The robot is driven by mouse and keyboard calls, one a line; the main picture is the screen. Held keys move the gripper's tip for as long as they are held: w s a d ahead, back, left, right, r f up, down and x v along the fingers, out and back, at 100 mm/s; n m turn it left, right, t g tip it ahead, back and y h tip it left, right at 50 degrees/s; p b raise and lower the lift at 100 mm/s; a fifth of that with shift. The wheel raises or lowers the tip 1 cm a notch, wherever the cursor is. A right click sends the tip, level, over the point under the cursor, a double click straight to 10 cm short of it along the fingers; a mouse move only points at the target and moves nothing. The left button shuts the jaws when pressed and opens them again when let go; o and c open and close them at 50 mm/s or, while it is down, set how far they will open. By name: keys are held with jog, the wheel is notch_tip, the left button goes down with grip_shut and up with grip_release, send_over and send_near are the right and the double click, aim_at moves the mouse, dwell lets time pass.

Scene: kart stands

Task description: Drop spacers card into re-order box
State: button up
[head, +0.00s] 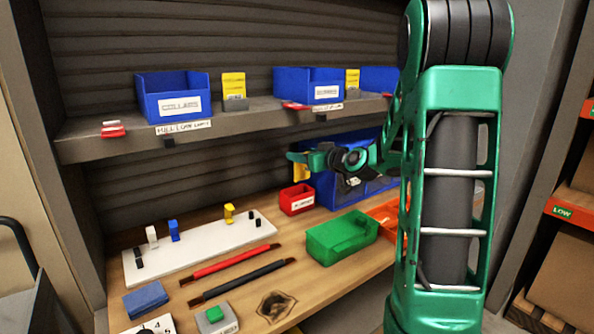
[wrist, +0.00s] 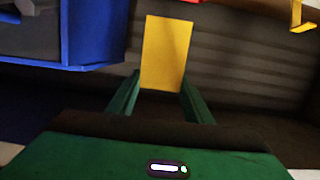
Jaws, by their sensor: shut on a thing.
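A yellow card (wrist: 166,53) stands between the fingers of my gripper (wrist: 161,84) in the wrist view, and the fingers are shut on it. In the head view my gripper (head: 300,158) is stretched to the left at the back of the bench, with the yellow card (head: 301,173) partly hidden below it. Any writing on the card cannot be read. A small red box (head: 297,200) with a white label stands on the bench just below the card; its label is too small to read surely. The card is above the box and apart from its floor.
Blue bins (head: 172,97) and yellow cards (head: 233,86) stand on the upper shelf (head: 85,148). More blue bins (head: 338,190) are behind my arm. A green bin (head: 341,238), a white board with pegs (head: 200,248) and two rods (head: 230,263) lie on the bench.

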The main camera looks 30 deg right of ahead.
aim_at(303, 167)
jog(key=shift+f, duration=2.05)
jog(key=shift+f, duration=0.6)
jog(key=o, duration=1.1)
jog(key=shift+r, duration=0.1)
jog(key=shift+r, duration=0.35)
jog(key=s+r, duration=0.2)
jog(key=s, duration=0.9)
jog(key=shift+s+d+r, duration=0.2)
jog(key=shift+s+r, duration=0.15)
jog(key=shift+a, duration=0.1)
